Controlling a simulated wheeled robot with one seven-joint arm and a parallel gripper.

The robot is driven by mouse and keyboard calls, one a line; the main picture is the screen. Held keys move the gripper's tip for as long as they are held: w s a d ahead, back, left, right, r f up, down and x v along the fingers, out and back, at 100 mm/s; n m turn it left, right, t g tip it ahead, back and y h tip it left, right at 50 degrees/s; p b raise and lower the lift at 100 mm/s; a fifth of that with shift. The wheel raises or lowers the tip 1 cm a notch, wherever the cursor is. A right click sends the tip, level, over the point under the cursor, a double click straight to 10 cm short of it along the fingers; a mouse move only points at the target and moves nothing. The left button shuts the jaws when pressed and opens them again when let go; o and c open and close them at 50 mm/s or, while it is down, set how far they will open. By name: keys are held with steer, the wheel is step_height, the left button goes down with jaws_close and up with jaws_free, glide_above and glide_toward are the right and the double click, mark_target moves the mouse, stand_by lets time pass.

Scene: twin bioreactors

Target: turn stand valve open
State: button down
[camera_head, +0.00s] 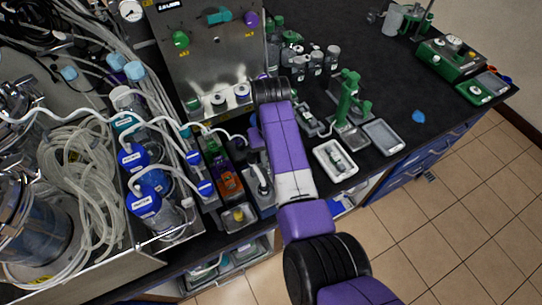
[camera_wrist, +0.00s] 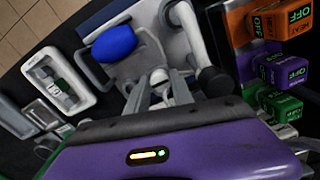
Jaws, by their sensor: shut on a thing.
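A small grey stand (camera_head: 262,202) with a pale upright part stands at the bench's front edge, beside the coloured switch blocks. In the wrist view, the stand (camera_wrist: 140,64) carries a blue oval piece (camera_wrist: 115,42) and a white curved tube (camera_wrist: 187,28). My gripper (camera_wrist: 160,92) is shut on a small pale knob (camera_wrist: 159,75), which I take to be the stand valve. The fingers hide part of it, so its turn position cannot be told. In the head view, my gripper (camera_head: 256,140) is mostly hidden beside my arm.
Orange (camera_wrist: 280,20), purple (camera_wrist: 287,68) and green switch blocks marked OFF stand close on the right in the wrist view. A white tray with vials (camera_head: 335,160) lies right of my arm. Tubed bottles (camera_head: 145,200) crowd the left. A steel control box (camera_head: 205,60) stands behind.

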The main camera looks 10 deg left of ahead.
steer(key=shift+r, duration=0.1)
steer(key=c, duration=1.1)
jaws_free()
